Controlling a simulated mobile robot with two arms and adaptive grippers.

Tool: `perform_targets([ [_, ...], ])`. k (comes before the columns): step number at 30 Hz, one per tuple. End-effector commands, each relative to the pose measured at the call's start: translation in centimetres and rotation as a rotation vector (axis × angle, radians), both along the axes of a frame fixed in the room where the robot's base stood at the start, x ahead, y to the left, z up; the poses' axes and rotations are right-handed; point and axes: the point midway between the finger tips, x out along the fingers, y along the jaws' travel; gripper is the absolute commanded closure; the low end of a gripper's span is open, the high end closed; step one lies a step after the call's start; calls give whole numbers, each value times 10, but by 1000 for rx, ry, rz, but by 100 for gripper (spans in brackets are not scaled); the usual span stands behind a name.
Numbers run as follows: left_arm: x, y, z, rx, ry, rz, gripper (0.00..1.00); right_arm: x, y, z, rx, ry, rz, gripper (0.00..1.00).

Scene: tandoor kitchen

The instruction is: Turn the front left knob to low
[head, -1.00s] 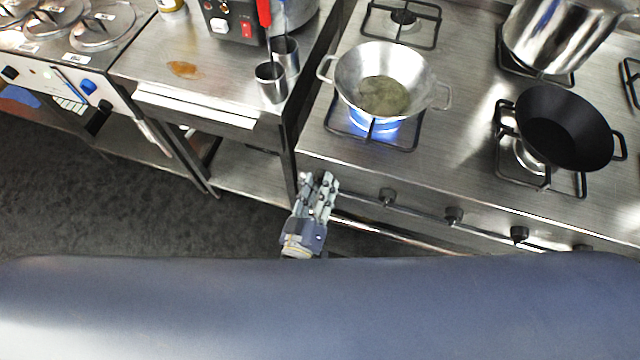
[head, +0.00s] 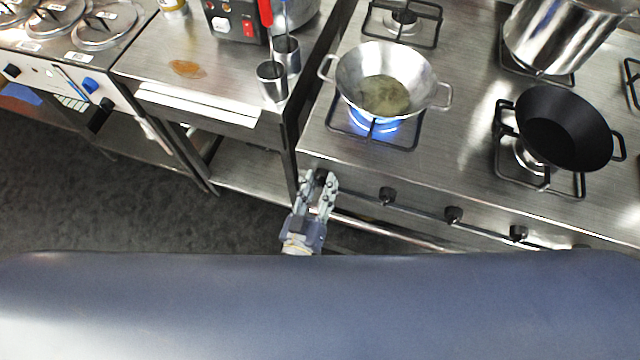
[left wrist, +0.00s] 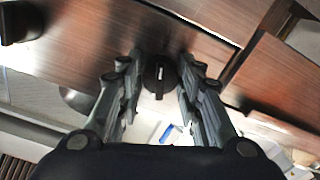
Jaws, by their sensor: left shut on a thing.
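The front left knob (left wrist: 158,76) is black and round with a pale mark. In the left wrist view it sits between the two fingers of my left gripper (left wrist: 160,85). In the head view my left gripper (head: 319,180) is at the left end of the stove's front panel, shut on the knob, whose dark top (head: 321,174) shows between the fingertips. A blue flame (head: 374,126) burns under the steel pan (head: 350,75) on the front left burner. My right gripper is not in view.
More black knobs (head: 453,214) line the stove front to the right, above a metal rail (head: 390,231). A black wok (head: 568,105) and a large steel pot (head: 545,40) stand on the stove. A steel counter (head: 215,95) with cups is at the left.

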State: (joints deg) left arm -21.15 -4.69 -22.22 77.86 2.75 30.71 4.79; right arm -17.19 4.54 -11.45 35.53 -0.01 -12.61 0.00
Motion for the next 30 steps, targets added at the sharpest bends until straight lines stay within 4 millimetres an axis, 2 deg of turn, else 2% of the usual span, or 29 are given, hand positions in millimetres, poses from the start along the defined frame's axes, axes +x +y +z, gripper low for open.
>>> perform_targets([
  [1, -1, 0, -2, 3, 4, -2, 65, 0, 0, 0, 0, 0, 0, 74],
  [3, -1, 0, -2, 2, 4, -2, 49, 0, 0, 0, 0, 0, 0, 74],
  [4, -1, 0, -2, 2, 4, -2, 47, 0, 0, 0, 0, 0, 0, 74],
  [13, -1, 0, -1, 1, 2, -1, 47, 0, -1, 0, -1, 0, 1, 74],
  [16, -7, 2, -1, 1, 4, -1, 47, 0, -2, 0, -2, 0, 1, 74],
  [20, -26, 8, -2, 2, 5, -2, 47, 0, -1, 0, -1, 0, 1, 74],
  [30, -92, 30, -2, 2, 5, -2, 47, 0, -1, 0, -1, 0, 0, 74],
])
